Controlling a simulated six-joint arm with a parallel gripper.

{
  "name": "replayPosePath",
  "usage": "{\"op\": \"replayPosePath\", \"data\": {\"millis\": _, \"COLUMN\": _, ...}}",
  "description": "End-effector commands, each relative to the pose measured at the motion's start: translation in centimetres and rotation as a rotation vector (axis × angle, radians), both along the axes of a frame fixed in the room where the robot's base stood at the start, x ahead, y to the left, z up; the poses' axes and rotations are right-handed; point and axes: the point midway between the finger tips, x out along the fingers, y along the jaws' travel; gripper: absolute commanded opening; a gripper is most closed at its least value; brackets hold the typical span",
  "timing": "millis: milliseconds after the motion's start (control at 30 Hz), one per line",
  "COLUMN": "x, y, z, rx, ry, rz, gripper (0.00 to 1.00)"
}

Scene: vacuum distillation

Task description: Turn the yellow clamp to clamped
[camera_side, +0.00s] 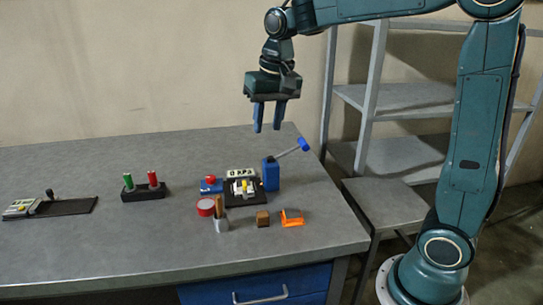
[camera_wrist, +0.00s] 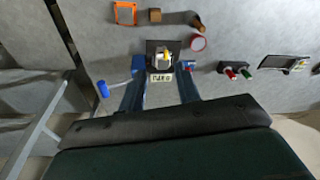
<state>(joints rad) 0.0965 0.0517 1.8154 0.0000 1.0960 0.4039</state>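The yellow clamp (camera_side: 244,187) is a small yellow piece on a white fitting, on a dark base near the right part of the table. In the wrist view the yellow piece (camera_wrist: 168,55) shows near the top centre. It is too small to tell whether it is clamped. My gripper (camera_side: 268,129) hangs high above the table, pointing down, above and slightly right of the clamp's base. Its two blue fingers are apart with nothing between them. In the wrist view my gripper (camera_wrist: 162,88) has the clamp's base ahead of its fingers.
A 0 kPa display (camera_side: 241,174) stands behind the clamp. A blue box (camera_side: 270,176) with a blue-tipped lever (camera_side: 304,145) is close right. A red-topped blue block (camera_side: 211,185) is left. A red roll (camera_side: 206,207), brown block (camera_side: 263,219) and orange part (camera_side: 292,218) lie in front.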

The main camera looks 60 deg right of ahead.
Motion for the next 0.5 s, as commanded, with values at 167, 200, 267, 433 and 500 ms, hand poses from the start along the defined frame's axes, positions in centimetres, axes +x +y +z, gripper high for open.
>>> {"op": "replayPosePath", "data": {"millis": 167, "x": 3.7, "y": -1.1, "z": -1.9, "rx": 0.015, "ry": 0.054, "rz": -0.083, "gripper": 0.33}}
{"op": "replayPosePath", "data": {"millis": 200, "x": 4.5, "y": -1.3, "z": -2.4, "rx": 0.019, "ry": 0.066, "rz": -0.101, "gripper": 0.33}}
{"op": "replayPosePath", "data": {"millis": 267, "x": 5.6, "y": -1.7, "z": -3.1, "rx": 0.023, "ry": 0.084, "rz": -0.128, "gripper": 0.33}}
{"op": "replayPosePath", "data": {"millis": 433, "x": 8.4, "y": -2.8, "z": -5.4, "rx": 0.034, "ry": 0.129, "rz": -0.204, "gripper": 0.33}}
{"op": "replayPosePath", "data": {"millis": 500, "x": 9.4, "y": -3.1, "z": -6.3, "rx": 0.037, "ry": 0.143, "rz": -0.23, "gripper": 0.33}}
